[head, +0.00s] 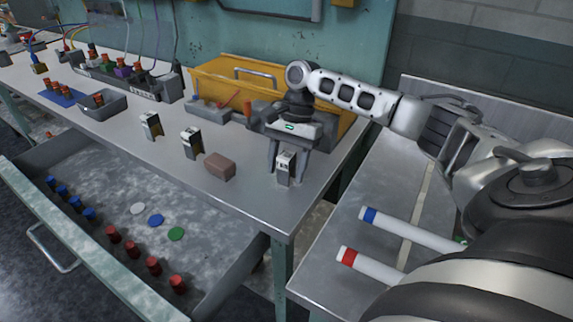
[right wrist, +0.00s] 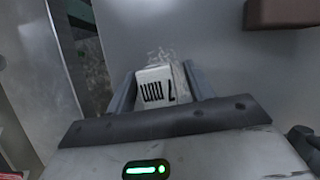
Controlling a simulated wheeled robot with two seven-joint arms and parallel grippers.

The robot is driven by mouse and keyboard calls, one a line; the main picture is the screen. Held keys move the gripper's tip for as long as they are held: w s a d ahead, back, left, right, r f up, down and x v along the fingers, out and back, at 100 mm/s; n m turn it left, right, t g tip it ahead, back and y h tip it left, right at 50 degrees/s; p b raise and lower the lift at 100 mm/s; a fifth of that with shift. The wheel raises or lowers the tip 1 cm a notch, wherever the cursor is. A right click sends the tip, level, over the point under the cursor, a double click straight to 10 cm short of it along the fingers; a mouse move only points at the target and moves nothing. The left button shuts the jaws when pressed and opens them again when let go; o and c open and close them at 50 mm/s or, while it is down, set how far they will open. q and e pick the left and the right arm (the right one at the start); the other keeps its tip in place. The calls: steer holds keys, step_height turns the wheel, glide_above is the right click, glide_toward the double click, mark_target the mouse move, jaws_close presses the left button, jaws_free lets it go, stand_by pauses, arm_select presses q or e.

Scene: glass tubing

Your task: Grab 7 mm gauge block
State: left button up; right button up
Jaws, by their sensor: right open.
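The 7 mm gauge block (head: 286,170) stands upright near the right front of the workbench. Its white face, marked "7 mm", shows upside down in the right wrist view (right wrist: 155,88). My right gripper (head: 284,158) is open above the bench, with its fingers pointing down on either side of this block. In the right wrist view the block is between the two fingers, with a small visible gap on the right. Two similar gauge blocks stand farther left, one in the middle (head: 191,143) and one beyond it (head: 150,126). My left gripper is not in view.
A brown block (head: 219,166) lies left of the gripper. A yellow toolbox (head: 222,78) and a grey tray (head: 210,110) stand behind. An open drawer (head: 115,195) with coloured caps and discs is in front. Two white markers (head: 415,230) lie on the right-hand surface.

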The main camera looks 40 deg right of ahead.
steer(key=c, duration=1.1)
